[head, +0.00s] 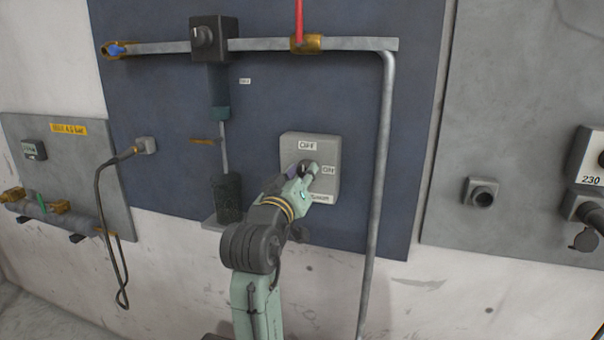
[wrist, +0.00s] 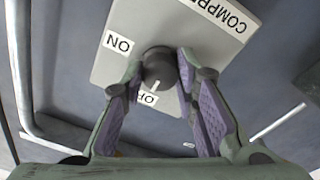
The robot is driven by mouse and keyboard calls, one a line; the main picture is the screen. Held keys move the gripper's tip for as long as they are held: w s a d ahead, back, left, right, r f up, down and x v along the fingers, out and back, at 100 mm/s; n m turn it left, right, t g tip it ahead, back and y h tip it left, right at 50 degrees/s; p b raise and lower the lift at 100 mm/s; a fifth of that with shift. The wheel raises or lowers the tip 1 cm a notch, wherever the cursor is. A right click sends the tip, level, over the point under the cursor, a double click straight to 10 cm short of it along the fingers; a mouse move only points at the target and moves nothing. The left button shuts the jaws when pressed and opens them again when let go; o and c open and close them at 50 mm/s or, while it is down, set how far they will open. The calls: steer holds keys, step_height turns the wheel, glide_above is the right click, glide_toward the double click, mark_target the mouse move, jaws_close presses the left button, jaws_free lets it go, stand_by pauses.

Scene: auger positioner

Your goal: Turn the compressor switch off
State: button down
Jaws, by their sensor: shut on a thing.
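The compressor switch is a light grey box (head: 330,150) on the blue wall panel, with an OFF label at its top, an ON label at its right and a partly hidden label at its bottom. Its round dark knob (wrist: 158,68) shows in the wrist view, where the box appears upside down. The white mark on the knob points down in that view, toward the OFF label (wrist: 148,98). My gripper (head: 308,170) is at the box front and hides most of the knob in the head view. In the wrist view, its purple-padded fingers (wrist: 160,78) are shut on the knob from both sides.
A grey pipe (head: 386,150) runs down right of the box. A red-handled valve (head: 304,42) and a black regulator (head: 213,40) sit on the pipe above. A socket (head: 480,193) is on the right panel.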

stand_by(0.3)
steer(key=c, duration=1.2)
jaws_free()
steer(key=shift+c, duration=0.2)
steer(key=v, duration=1.2)
